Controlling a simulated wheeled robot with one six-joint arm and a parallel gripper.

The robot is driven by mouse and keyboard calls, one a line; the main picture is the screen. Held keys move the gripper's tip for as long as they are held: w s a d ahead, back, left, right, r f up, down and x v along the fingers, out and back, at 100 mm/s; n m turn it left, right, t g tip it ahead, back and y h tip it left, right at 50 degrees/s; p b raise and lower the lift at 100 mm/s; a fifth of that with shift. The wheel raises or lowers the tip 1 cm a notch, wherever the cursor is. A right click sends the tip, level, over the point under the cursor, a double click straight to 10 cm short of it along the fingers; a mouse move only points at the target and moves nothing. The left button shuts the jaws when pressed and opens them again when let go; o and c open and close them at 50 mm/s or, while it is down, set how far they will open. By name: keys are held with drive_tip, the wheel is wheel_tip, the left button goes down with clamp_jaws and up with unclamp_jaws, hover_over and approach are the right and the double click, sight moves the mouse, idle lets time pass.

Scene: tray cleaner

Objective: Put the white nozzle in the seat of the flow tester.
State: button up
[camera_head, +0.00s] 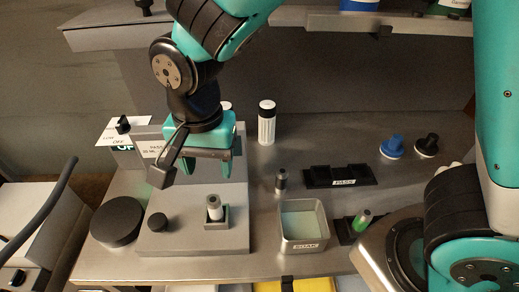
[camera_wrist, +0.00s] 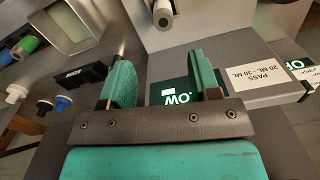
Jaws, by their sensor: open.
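The white nozzle (camera_head: 214,206) stands upright in the small square seat (camera_head: 216,223) on the grey base of the flow tester (camera_head: 180,236). Its pale round end with a dark hole shows at the top of the wrist view (camera_wrist: 163,14). My gripper (camera_head: 208,168) is open, above and behind the nozzle in the head view and apart from it. In the wrist view nothing is between the fingers (camera_wrist: 159,75). Part of the tester's lit display (camera_wrist: 177,97) shows there upside down and seems to read LOW. My gripper and wrist hide part of the tester's upright housing.
A metal bin (camera_head: 304,242) stands right of the tester, with a dark-banded nozzle (camera_head: 281,180) behind it. A green-banded nozzle (camera_head: 362,220) is further right. Behind are a black PASS tray (camera_head: 340,178), a white bottle (camera_head: 267,125), and blue (camera_head: 392,147) and black (camera_head: 426,146) knobbed pieces.

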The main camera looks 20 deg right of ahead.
drive_tip(key=s+d+r+n+y, duration=0.4)
drive_tip(key=s+d+r+n, duration=0.4)
drive_tip(key=n, duration=0.4)
drive_tip(key=shift+s+d+r+n, duration=0.35)
drive_tip(key=shift+s+d, duration=0.4)
drive_tip(key=shift+s, duration=0.35)
